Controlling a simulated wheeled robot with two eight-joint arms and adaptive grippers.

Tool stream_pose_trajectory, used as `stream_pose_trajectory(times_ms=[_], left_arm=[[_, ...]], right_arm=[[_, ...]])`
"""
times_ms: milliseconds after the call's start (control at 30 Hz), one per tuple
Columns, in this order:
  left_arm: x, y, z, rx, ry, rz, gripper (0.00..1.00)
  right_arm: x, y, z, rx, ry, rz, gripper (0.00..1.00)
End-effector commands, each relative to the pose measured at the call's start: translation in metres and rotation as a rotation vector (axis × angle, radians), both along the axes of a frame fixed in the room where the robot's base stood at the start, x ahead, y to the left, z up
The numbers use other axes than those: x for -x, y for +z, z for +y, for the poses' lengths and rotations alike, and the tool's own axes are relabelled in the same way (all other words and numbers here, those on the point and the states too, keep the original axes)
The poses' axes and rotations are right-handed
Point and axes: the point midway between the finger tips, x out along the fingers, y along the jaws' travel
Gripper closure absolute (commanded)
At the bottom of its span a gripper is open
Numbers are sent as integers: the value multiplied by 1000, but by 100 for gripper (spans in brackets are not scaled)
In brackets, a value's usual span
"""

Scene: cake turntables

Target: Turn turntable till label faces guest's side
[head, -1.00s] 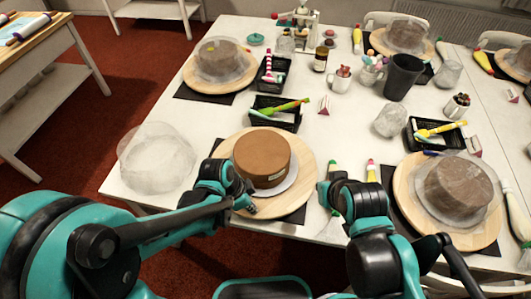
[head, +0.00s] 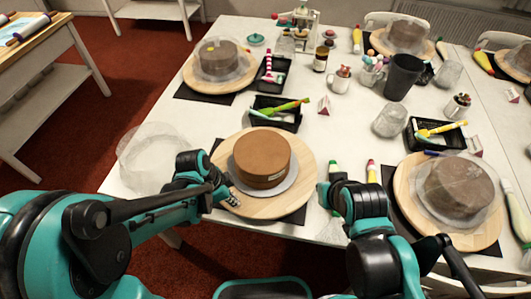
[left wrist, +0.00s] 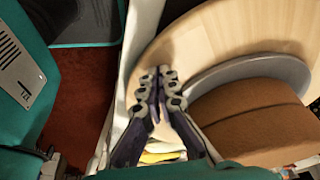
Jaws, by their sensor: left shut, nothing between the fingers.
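A brown cake (head: 261,157) stands on a grey disc (head: 290,183) on the round wooden turntable (head: 305,160) at the table's near edge. A small pale mark shows low on the cake's front right side; I cannot read it. My left gripper (head: 230,198) is shut and empty at the turntable's front left rim. In the left wrist view its fingertips (left wrist: 160,77) lie together over the edge of the wood (left wrist: 215,45), apart from the cake. I cannot tell whether they touch the wood. My right gripper (head: 334,187) is right of the turntable, its fingers unclear.
A clear dome (head: 150,160) stands left of the turntable. A black basket (head: 275,115) with colourful tools is behind it. Another covered cake (head: 459,187) on a wooden turntable is at the right. Bottles (head: 372,171) stand between the two turntables.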

Motion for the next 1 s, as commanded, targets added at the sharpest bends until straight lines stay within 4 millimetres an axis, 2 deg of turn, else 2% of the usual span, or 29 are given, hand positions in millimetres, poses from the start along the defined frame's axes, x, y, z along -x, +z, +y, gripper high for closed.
stream_pose_trajectory(times_ms=[267,567,667,900,1000], left_arm=[[0,29,0,0,0,0,100],[1,28,-2,0,-1,0,100],[8,27,-15,0,-5,0,100],[37,27,-68,0,-8,0,100],[45,27,-82,0,-5,-1,100]], right_arm=[[0,25,0,0,0,0,100],[0,23,0,0,0,0,100],[0,23,0,0,0,0,100],[0,22,0,0,0,0,100],[0,22,0,0,0,0,100]])
